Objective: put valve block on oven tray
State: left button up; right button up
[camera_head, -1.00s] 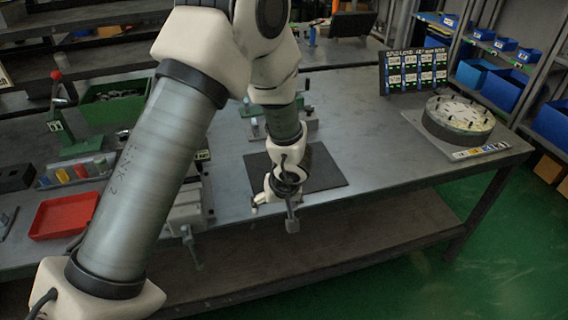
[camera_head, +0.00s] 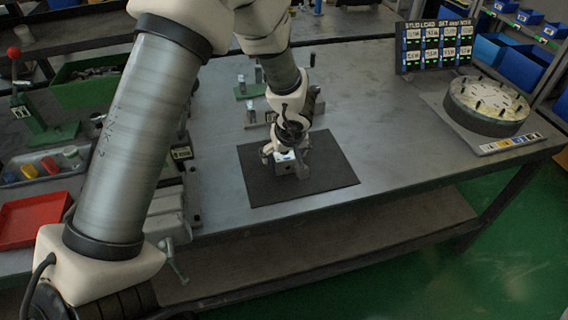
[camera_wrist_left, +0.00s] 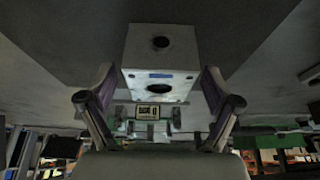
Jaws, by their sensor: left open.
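The valve block (camera_head: 287,165) is a small pale grey block on a dark flat mat (camera_head: 330,188). In the left wrist view my left gripper (camera_wrist_left: 158,80) is open, with one finger on each side of the block. I cannot tell whether the fingers touch it. I cannot pick out an oven tray for sure. My right gripper is not in view.
A red tray (camera_head: 32,220) and coloured pieces (camera_head: 45,165) are at the left. A vise (camera_head: 165,215) stands left of the mat. A round plate with pegs (camera_head: 487,104) and a label board (camera_head: 435,46) are at the right. The bench between them is clear.

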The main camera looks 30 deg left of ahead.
pick_arm(q)
jog(key=shift+w+a+f, duration=0.15)
jog(key=shift+w+f, duration=0.05)
jog(key=shift+f, duration=0.35)
jog(key=shift+s+r, duration=0.15)
jog(key=shift+r, duration=0.1)
jog(key=c, duration=1.6)
grip_shut()
jog(key=shift+r, duration=0.15)
